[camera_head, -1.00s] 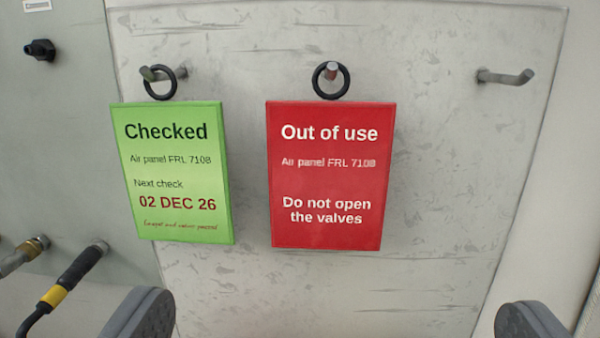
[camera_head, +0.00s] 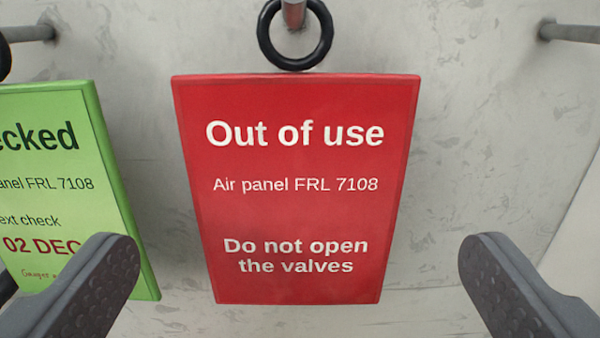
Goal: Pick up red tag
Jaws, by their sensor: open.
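The red tag (camera_head: 295,205) hangs by a black ring (camera_head: 295,62) from a metal peg (camera_head: 293,14) on the grey panel. It reads "Out of use, Air panel FRL 7108, Do not open the valves". My gripper (camera_head: 295,255) is open and empty. Its two dark grey fingers stand to the left and right of the tag's lower half, nearer the camera, with a gap on both sides. Neither finger appears to touch the red tag.
A green "Checked" tag (camera_head: 65,190) hangs close on the left, partly behind my left finger. An empty peg (camera_head: 570,32) sticks out at the upper right. The panel (camera_head: 470,150) right of the red tag is bare.

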